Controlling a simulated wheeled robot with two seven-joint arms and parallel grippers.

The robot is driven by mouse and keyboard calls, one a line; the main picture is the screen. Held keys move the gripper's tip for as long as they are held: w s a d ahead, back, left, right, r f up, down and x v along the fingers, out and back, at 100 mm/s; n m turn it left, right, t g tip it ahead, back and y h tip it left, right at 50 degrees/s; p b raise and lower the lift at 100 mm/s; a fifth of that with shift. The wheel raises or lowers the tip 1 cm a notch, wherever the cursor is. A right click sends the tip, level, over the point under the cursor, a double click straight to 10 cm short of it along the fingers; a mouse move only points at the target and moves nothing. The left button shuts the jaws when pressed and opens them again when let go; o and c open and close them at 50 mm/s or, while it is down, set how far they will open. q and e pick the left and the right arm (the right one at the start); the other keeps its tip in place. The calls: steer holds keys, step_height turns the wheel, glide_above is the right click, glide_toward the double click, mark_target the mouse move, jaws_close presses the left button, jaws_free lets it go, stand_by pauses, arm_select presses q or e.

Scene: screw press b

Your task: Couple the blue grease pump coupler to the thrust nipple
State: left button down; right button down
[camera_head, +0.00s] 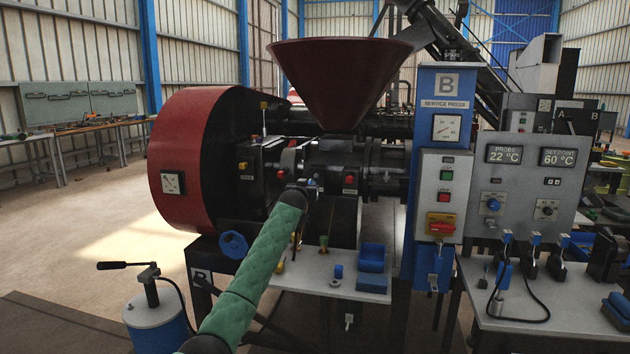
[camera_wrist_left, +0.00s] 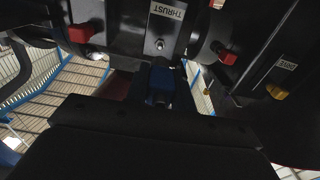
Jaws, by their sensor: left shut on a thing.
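My left gripper (camera_head: 303,192) reaches up to the front of the black press body, at the end of my green-sleeved arm. In the left wrist view it is shut on the blue coupler (camera_wrist_left: 161,84), which shows as a dark blue block in shadow. A small metal nipple (camera_wrist_left: 160,44) sits on the black housing beside the THRUST label (camera_wrist_left: 168,10). In that view the coupler lies just below the nipple, with a strip of dark housing between them; I cannot tell the depth gap. The fingertips are mostly hidden in the dark. My right gripper is not in view.
Red knobs (camera_wrist_left: 80,33) and a yellow fitting (camera_wrist_left: 277,91) with a DRIVE label flank the housing. A blue grease pump (camera_head: 157,322) with a black hose stands at lower left. A small white shelf (camera_head: 310,282) with blue parts lies below the press. A red hopper (camera_head: 340,70) stands above.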

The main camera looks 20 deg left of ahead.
arm_select(q)
steer(key=shift+w+a, duration=0.15)
steer(key=shift+w, duration=1.25)
steer(key=shift+w+a, duration=0.1)
steer(key=shift+w, duration=1.25)
steer(key=c, duration=1.8)
jaws_free()
jaws_close()
